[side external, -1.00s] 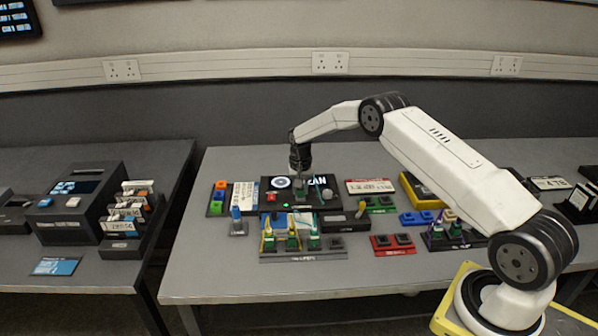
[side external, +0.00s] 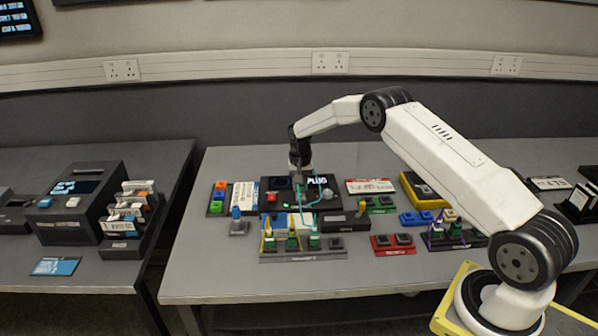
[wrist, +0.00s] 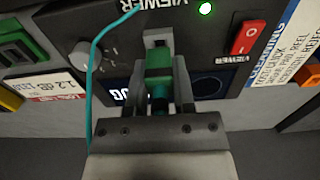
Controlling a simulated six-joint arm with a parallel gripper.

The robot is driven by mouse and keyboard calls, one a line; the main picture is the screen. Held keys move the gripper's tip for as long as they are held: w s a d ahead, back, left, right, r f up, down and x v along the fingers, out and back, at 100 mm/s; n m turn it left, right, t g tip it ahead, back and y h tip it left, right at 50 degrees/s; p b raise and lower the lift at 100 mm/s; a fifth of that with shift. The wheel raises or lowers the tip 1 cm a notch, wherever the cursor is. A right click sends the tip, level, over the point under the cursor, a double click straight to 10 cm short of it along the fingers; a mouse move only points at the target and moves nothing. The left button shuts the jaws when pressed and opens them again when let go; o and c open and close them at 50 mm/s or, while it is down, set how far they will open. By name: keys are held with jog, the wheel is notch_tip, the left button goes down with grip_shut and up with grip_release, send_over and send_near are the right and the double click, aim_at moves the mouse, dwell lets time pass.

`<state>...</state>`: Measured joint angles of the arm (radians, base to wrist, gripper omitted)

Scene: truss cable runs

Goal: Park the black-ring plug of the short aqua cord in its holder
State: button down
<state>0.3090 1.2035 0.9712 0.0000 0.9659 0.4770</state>
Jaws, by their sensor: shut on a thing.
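My gripper (wrist: 161,70) is shut on a green plug (wrist: 158,65) at the viewer box in the wrist view. The plug's front points into a grey socket piece on the box; I cannot tell how far in it sits. A dark band shows on the plug between the fingers, and its ring colour is hard to make out. The aqua cord (wrist: 91,85) curves past the left of the gripper. In the side view my gripper (side external: 300,174) is over the box, and the cord (side external: 307,222) loops down to the front holder rack (side external: 303,254), where other plugs stand.
The viewer box has a lit green lamp (wrist: 205,8), a red switch (wrist: 245,38), a knob (wrist: 81,57) and a partly hidden display. Red (side external: 393,250) and blue (side external: 416,218) holders lie to the right. The table front is clear.

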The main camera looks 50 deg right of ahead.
jog(key=shift+r, duration=1.5)
